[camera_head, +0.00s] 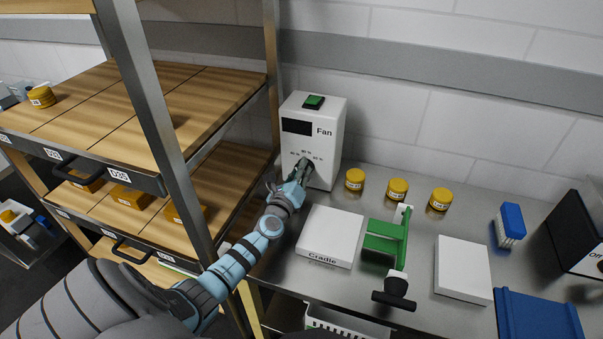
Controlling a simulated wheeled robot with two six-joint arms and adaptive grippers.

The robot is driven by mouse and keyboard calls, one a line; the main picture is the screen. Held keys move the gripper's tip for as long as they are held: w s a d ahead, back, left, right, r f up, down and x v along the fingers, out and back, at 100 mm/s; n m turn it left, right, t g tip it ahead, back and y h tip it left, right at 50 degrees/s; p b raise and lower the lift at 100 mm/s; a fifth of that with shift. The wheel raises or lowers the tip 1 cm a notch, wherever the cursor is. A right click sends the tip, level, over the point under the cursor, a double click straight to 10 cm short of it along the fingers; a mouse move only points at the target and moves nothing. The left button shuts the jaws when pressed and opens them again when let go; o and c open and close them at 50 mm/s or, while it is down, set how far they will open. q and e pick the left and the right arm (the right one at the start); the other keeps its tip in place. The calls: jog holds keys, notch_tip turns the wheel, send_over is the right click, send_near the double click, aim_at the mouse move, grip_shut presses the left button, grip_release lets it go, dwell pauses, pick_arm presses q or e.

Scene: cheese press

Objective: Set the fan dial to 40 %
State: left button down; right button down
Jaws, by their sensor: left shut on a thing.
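The white fan box (327,141) stands on the steel counter against the tiled wall. It has a green button (314,101) on top, a dark display (297,127) and percent markings around its dial. My left gripper (303,168) is at the front of the box, shut on the fan dial. The gripper hides the dial, so its pointer cannot be read. The display shows no readable figure. My right gripper is not in view.
A white cradle block (330,234), a green press (386,242) with a black handle and three yellow-lidded jars (397,189) stand right of my arm. A wooden rack (200,110) is close on the left. Bare counter (470,222) lies toward the right.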

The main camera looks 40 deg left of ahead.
pick_arm(q)
jog(key=shift+f+n+b, duration=0.25)
jog(key=shift+n+b, duration=0.2)
jog(key=shift+n, duration=0.65)
jog(key=c, duration=1.6)
grip_release()
jog(key=shift+r, duration=0.1)
jog(key=shift+o, duration=0.2)
jog(key=shift+a, duration=0.1)
jog(key=shift+s, duration=0.1)
jog(key=v, duration=1.2)
